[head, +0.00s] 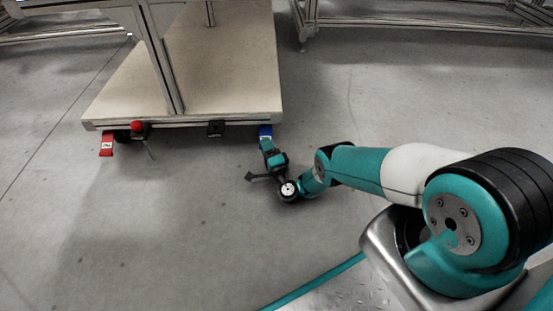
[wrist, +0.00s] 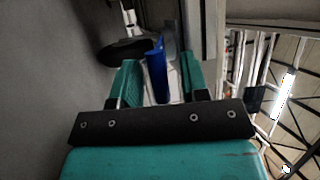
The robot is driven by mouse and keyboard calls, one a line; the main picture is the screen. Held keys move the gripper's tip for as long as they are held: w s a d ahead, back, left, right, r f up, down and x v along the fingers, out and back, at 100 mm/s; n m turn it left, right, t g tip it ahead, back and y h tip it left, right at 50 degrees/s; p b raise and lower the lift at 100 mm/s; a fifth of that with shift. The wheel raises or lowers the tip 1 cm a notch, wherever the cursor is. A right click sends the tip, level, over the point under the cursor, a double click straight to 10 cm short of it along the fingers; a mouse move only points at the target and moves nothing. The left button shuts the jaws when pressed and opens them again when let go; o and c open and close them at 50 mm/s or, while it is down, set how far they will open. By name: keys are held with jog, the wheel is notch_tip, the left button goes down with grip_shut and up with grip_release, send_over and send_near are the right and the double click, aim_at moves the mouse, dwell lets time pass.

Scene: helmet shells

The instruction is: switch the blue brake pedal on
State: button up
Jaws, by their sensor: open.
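The blue brake pedal (head: 265,130) sits under the near right corner of the cart (head: 215,80). My gripper (head: 266,144) is just in front of and below it in the head view. In the wrist view the blue pedal (wrist: 156,72) stands between the two teal fingers of my gripper (wrist: 161,78), with its blue face toward the left. The fingers are apart. I cannot tell whether either one touches the pedal. Part of the pedal is hidden by my gripper in the head view.
A dark caster wheel (wrist: 124,50) is close to the blue pedal. Open grey floor (head: 150,230) lies in front of the cart.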

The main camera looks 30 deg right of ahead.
jog(key=s+p, duration=0.3)
jog(key=s, duration=0.2)
jog(key=s+p, duration=0.4)
jog(key=s, duration=0.2)
jog(key=shift+a+r, duration=0.1)
jog(key=shift+r, duration=0.1)
jog(key=shift+s+f, duration=0.1)
jog(key=shift+s, duration=0.25)
jog(key=shift+o, duration=0.3)
